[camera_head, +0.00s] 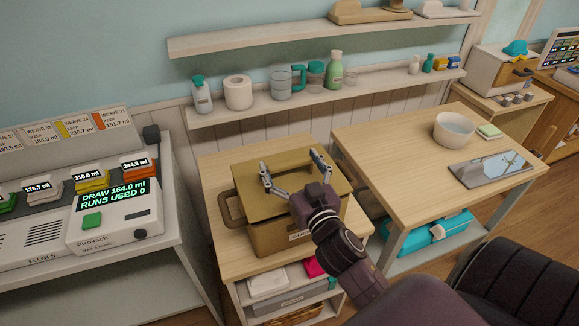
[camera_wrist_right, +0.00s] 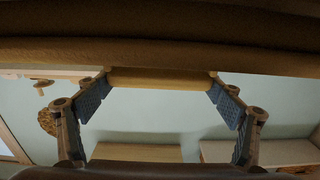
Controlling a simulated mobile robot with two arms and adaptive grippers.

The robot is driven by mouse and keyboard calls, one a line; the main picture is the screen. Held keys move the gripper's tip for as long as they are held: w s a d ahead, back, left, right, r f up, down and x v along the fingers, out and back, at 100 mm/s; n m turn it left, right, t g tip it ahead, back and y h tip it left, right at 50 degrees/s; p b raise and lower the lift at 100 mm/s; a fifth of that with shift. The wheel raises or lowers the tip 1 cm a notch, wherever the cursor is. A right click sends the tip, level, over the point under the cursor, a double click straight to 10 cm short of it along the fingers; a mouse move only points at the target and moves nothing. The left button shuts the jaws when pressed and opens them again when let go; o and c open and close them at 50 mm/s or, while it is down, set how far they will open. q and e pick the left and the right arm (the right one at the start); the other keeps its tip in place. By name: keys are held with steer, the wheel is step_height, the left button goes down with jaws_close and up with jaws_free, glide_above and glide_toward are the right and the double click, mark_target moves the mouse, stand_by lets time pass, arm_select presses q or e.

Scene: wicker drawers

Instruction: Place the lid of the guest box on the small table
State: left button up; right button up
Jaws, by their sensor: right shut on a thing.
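The guest box (camera_head: 270,232) is tan, with a side handle and a partly covered label on its front. It stands on a wooden-topped unit. Its lid (camera_head: 252,202) is on top of the box; whether it is lifted slightly, I cannot tell. My right gripper (camera_head: 292,164) reaches over the lid with its two fingers spread along it. In the right wrist view the fingers are shut on the ends of a yellowish bar of the lid (camera_wrist_right: 160,80). My left gripper is not in view. A light wooden table (camera_head: 400,160) stands to the right of the box.
The table holds a bowl (camera_head: 454,131), a tablet-like panel (camera_head: 490,168) and a small green-topped block (camera_head: 489,131) on its right half; its left half is clear. A shelf with bottles (camera_head: 335,70) hangs behind. A dispensing machine (camera_head: 115,215) stands left. A dark chair (camera_head: 515,275) is at front right.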

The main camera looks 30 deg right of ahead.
steer(key=shift+s+f, duration=0.15)
steer(key=shift+f, duration=0.55)
steer(key=shift+c, duration=0.7)
steer(key=o, duration=1.3)
steer(key=shift+f, duration=0.15)
steer(key=shift+c, duration=0.2)
steer(key=shift+o, duration=1.7)
steer(key=shift+w, duration=0.25)
steer(key=shift+s, duration=0.1)
